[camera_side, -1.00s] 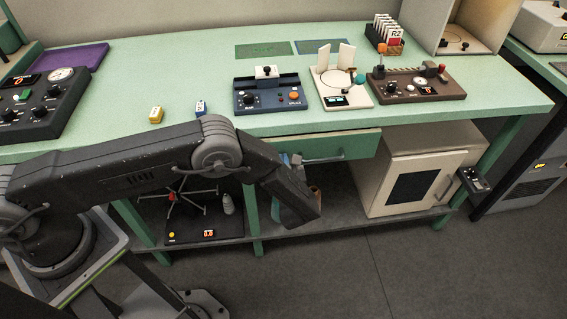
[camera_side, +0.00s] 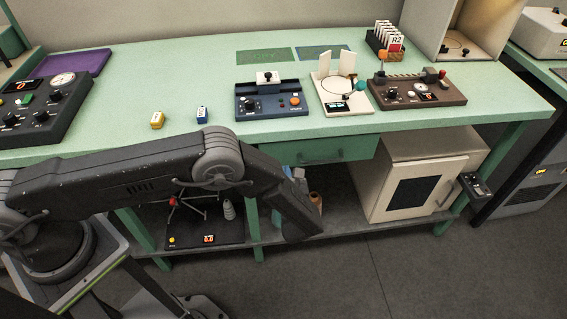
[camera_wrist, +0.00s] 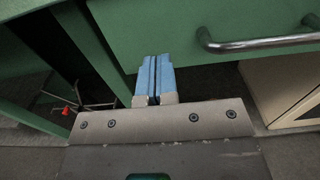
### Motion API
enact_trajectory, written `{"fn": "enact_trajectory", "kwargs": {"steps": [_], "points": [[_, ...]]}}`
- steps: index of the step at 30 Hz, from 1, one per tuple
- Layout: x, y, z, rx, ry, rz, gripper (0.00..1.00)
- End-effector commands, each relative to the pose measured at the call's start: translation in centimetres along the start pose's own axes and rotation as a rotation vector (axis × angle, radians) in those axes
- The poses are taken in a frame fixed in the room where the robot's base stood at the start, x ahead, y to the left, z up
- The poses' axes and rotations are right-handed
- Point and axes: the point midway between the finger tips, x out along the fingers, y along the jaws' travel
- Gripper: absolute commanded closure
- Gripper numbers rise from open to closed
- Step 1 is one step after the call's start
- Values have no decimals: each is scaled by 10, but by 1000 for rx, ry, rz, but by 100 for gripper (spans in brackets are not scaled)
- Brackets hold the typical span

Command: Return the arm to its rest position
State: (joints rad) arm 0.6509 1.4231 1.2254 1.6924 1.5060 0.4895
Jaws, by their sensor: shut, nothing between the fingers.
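My gripper (camera_wrist: 154,80) shows in the wrist view with its two blue fingers together and nothing between them. In front of it are the bench's green drawer front (camera_wrist: 200,40) and its dark bar handle (camera_wrist: 260,43); the fingers are not around the handle. In the side view my arm reaches in from the left, bends at its elbow and points down in front of the bench (camera_side: 140,63). Its end is beside the drawer (camera_side: 345,148), and the fingertips are mostly hidden behind the arm there.
A beige cabinet (camera_side: 440,160) stands under the bench to the right. A black tray (camera_side: 190,236) with a red-tipped stand is on the lower shelf. The floor in front is open.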

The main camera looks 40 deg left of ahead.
Motion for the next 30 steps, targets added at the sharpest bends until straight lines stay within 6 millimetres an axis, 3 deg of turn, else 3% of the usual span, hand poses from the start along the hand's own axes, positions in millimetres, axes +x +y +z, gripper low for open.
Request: {"fn": "enact_trajectory", "kwargs": {"steps": [3, 9, 15, 19, 23, 30], "points": [[-31, -1, 0, 1, -1, -6, 100], [-72, 0, 0, 2, -1, -3, 100], [-93, 0, 0, 2, -1, 0, 100], [-93, 0, 9, -18, 15, 25, 100], [-78, 6, 41, -95, 82, 121, 100], [-45, 44, 126, -351, 280, 401, 100]]}}
